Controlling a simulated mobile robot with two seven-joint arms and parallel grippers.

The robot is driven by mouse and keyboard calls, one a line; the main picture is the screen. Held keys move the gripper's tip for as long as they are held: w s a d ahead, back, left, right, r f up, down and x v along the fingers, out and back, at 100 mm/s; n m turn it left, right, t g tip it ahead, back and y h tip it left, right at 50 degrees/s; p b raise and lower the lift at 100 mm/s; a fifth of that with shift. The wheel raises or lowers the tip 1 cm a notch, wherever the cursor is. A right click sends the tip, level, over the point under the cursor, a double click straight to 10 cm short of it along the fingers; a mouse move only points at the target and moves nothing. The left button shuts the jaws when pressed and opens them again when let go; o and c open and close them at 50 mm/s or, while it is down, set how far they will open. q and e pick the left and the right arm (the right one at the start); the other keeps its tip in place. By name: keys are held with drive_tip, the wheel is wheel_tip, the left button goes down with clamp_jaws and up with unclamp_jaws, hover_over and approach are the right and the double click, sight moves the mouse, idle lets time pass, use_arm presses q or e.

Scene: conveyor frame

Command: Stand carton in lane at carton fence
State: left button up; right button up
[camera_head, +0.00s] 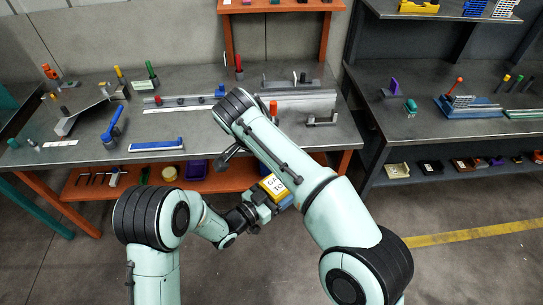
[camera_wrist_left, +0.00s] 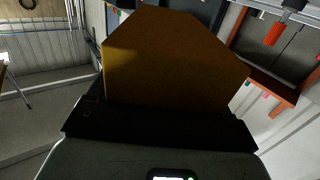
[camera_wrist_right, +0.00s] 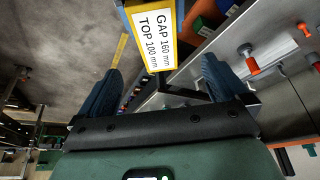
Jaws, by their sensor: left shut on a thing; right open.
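The carton is a yellow-brown box (camera_head: 270,183) with a white label on one face. My left gripper (camera_head: 266,198) is shut on it and holds it in the air in front of the workbench. In the left wrist view the carton (camera_wrist_left: 170,60) fills the middle. In the right wrist view its label face (camera_wrist_right: 153,38) reads "GAP 160 mm TOP 100 mm" and lies beyond the fingertips. My right gripper (camera_wrist_right: 160,85) is open and empty. In the head view my right arm partly covers the bench. A long lane-like strip with rails (camera_head: 180,101) lies on the bench; I cannot tell which part is the carton fence.
The grey workbench (camera_head: 75,152) carries a blue-handled tool (camera_head: 112,126), a blue-and-white bar (camera_head: 157,145), a small bracket (camera_head: 322,120) and a sloped plate (camera_head: 84,112). An orange shelf (camera_head: 95,207) with bins lies below. Another bench (camera_head: 425,122) stands to the right.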

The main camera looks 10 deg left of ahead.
sight(276, 192)
drive_tip(key=x, duration=1.1)
drive_tip(key=shift+w, duration=0.1)
drive_tip(key=c, duration=1.1)
use_arm(q)
drive_tip(key=o, duration=1)
use_arm(e)
drive_tip(key=shift+o, duration=0.2)
